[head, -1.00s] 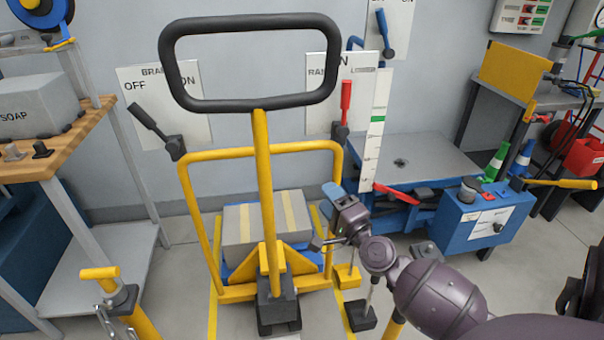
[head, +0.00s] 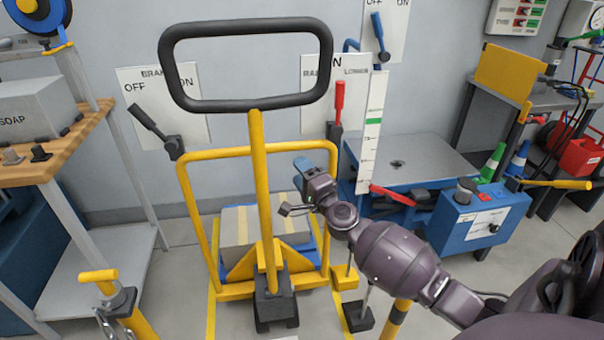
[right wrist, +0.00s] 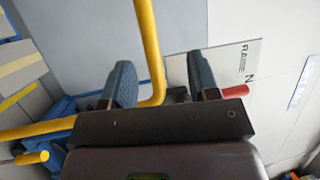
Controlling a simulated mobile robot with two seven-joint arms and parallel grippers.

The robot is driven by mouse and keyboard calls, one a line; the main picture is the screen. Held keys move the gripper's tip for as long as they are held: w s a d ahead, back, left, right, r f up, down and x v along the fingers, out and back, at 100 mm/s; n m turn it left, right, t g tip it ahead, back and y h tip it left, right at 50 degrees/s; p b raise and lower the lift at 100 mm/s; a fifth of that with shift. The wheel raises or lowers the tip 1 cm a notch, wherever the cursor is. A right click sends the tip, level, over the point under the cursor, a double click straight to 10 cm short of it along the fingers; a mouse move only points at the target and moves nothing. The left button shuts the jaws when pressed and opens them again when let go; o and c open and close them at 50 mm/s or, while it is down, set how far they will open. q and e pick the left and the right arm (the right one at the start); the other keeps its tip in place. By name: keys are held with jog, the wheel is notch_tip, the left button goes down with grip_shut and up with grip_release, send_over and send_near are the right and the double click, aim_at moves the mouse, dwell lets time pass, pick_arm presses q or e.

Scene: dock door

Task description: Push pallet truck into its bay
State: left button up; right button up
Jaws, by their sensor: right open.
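The pallet truck has a yellow tube frame (head: 188,205), a yellow tiller (head: 262,180) and a black loop handle (head: 246,103). It stands upright in front of me. A grey strapped box (head: 238,226) sits low behind its frame. Yellow floor lines (head: 212,300) run along both sides of it. My right gripper (head: 292,190) is open and empty by the right side of the frame. In the right wrist view, a bend of the yellow tube (right wrist: 150,60) shows between the spread fingers (right wrist: 162,82); I cannot tell whether they touch it. My left gripper is not in view.
A black lever (head: 150,122) and a red lever (head: 338,105) are on the wall behind. A blue lift table (head: 480,225) stands at right. A wooden bench (head: 60,150) and a yellow-topped post (head: 100,276) stand at left.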

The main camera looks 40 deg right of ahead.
grip_shut()
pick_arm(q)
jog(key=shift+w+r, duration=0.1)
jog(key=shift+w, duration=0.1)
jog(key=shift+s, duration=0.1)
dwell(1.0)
pick_arm(e)
grip_release()
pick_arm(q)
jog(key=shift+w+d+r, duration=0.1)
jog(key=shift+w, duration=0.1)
pick_arm(e)
jog(key=v, duration=1)
jog(key=shift+s, duration=0.4)
